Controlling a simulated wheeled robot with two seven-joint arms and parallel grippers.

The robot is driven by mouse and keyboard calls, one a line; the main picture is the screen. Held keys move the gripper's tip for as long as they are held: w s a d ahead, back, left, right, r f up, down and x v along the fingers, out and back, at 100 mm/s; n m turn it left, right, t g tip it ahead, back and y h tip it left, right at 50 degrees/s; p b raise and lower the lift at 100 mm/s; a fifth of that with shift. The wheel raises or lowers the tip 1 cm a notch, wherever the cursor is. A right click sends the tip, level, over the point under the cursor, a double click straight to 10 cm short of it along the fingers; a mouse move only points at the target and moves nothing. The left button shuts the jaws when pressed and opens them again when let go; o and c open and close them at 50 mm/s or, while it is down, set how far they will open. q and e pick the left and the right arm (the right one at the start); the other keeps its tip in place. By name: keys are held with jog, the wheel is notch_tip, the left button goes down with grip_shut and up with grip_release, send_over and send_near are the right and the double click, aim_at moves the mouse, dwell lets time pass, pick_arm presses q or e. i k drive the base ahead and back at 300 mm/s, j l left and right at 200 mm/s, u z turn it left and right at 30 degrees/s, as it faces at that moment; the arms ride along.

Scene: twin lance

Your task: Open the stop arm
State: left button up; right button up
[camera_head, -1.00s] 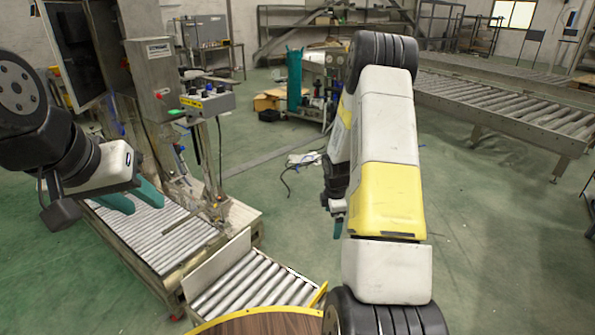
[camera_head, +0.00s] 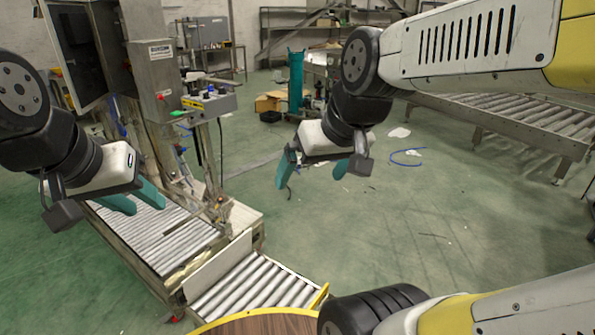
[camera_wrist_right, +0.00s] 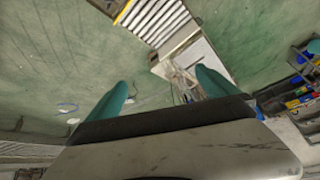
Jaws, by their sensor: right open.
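A roller conveyor (camera_head: 165,235) runs through the grey machine at the left of the head view. A thin dark bar (camera_head: 184,219) lies across its rollers; I cannot tell for sure whether it is the stop arm. My left gripper (camera_head: 147,211) hangs above the conveyor's near left part, its two teal fingers apart with nothing seen between them. My right gripper (camera_head: 309,183) is open and empty over the floor, right of the machine and apart from it. Its two fingers (camera_wrist_right: 162,78) also show spread in the right wrist view.
A control box (camera_head: 208,102) with knobs stands out from the machine post. A short roller section (camera_head: 250,290) adjoins the conveyor, with a yellow-edged brown round top (camera_head: 262,325) in front. Another long roller conveyor (camera_head: 510,125) stands at the right. Green floor between is mostly clear.

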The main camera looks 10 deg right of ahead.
aim_at(187, 219)
jog(key=k, duration=0.15)
jog(key=k+z, duration=0.25)
jog(key=z, duration=0.15)
jog(key=k+l+z, duration=0.1)
jog(key=k+z, duration=0.15)
jog(key=z, duration=0.15)
jog(key=i+j+z, duration=0.1)
jog(key=j, duration=0.35)
jog(key=i+j+z, duration=0.1)
jog(key=j, duration=0.3)
jog(key=i+j, duration=0.15)
jog(key=j, duration=0.3)
jog(key=i+j+z, duration=0.15)
jog(key=j, duration=0.3)
jog(key=i+j, duration=0.1)
jog(key=j, duration=0.95)
jog(key=i+j, duration=0.15)
jog(key=j, duration=0.35)
jog(key=i+j, duration=0.1)
jog(key=j, duration=0.45)
jog(key=i+j, duration=0.1)
jog(key=j, duration=0.4)
jog(key=j+z, duration=0.15)
jog(key=j, duration=0.65)
